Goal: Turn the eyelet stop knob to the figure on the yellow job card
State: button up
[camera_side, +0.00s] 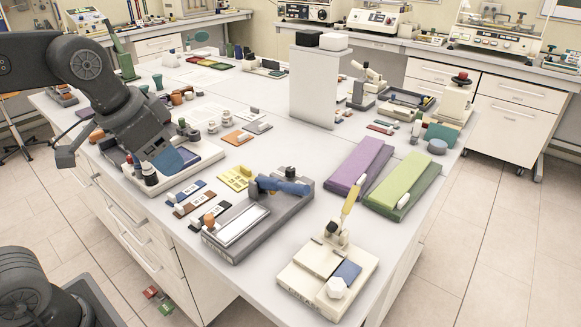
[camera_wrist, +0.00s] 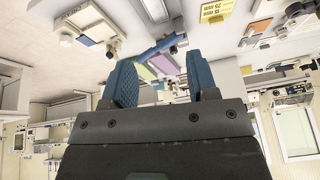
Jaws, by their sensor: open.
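The eyelet press (camera_side: 310,262), a cream block with a lever and a blue pad, stands at the front corner of the bench. Its white faceted knob (camera_side: 336,287) is on the near right; the pointer setting is too small to read. The press (camera_wrist: 92,22) and knob (camera_wrist: 65,40) also show at the upper left of the wrist view. The yellow job card (camera_side: 236,177) lies mid-bench. In the wrist view the card (camera_wrist: 215,12) shows black figures in mm, partly cut off. My gripper (camera_wrist: 162,82) is open and empty, well away from the knob, above the bench's left side.
A grey fixture (camera_side: 240,225) with a white plate and blue clamp lies between my arm and the press. Purple (camera_side: 358,167) and green (camera_side: 404,183) blocks lie behind the press. A tall white column (camera_side: 314,88) rises mid-bench. Small labelled strips lie beside the card.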

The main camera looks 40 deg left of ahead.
jog(key=w+r+m+g, duration=0.1)
jog(key=w+r+m, duration=0.15)
jog(key=w, duration=0.45)
jog(key=m+g, duration=0.4)
jog(key=m, duration=0.3)
send_over(290, 169)
notch_tip(290, 169, down, 7)
notch_tip(290, 169, down, 13)
jog(key=shift+w+f, duration=0.1)
jog(key=c, duration=0.9)
